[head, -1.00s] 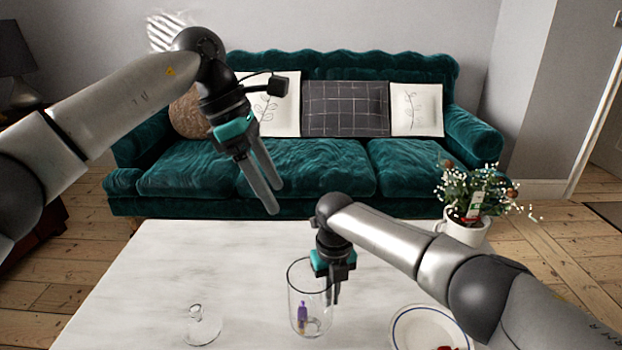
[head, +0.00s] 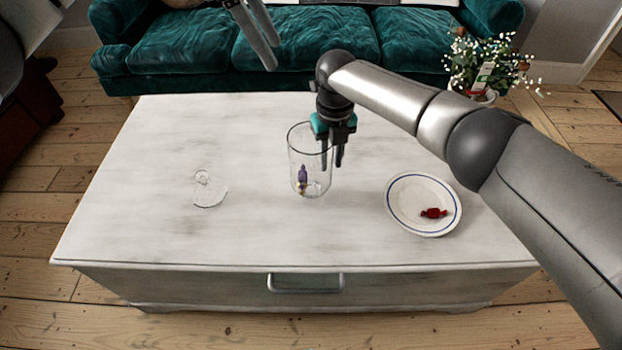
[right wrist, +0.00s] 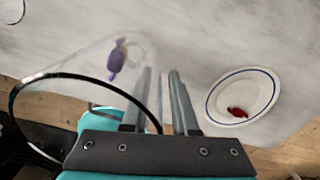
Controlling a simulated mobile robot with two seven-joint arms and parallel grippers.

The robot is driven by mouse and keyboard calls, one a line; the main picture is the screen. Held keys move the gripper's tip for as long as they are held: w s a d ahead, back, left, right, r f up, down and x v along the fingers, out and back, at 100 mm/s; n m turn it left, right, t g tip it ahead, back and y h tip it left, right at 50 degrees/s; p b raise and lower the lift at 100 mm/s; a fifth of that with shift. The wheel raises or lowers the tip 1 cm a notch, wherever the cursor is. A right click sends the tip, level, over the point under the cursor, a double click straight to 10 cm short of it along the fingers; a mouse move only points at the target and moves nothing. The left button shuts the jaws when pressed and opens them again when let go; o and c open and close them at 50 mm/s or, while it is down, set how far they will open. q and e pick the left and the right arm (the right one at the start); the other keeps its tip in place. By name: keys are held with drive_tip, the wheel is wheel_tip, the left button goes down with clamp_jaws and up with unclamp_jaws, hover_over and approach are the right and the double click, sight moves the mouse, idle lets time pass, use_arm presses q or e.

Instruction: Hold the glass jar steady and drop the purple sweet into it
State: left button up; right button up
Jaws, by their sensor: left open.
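The clear glass jar (head: 296,160) stands upright on the table, with its dark rim large in the right wrist view (right wrist: 12,98). The purple sweet (head: 303,174) is inside the jar near its bottom; it also shows through the glass in the right wrist view (right wrist: 117,58). My right gripper (head: 331,163) is at the jar's right side, pointing down. Its fingers (right wrist: 159,72) are close together with the jar's wall between them, one seen through the glass, shut on the wall. My left gripper (head: 265,45) is open and empty beyond the table's far edge, partly cut off by the top of the view.
A glass lid (head: 210,192) with a knob lies left of the jar. A blue-rimmed white plate (head: 400,190) to the right holds a red sweet (head: 433,213). A flower pot (head: 482,97) stands behind on the right. The table's (head: 130,190) left side is clear.

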drive_tip(key=shift+o, duration=0.6)
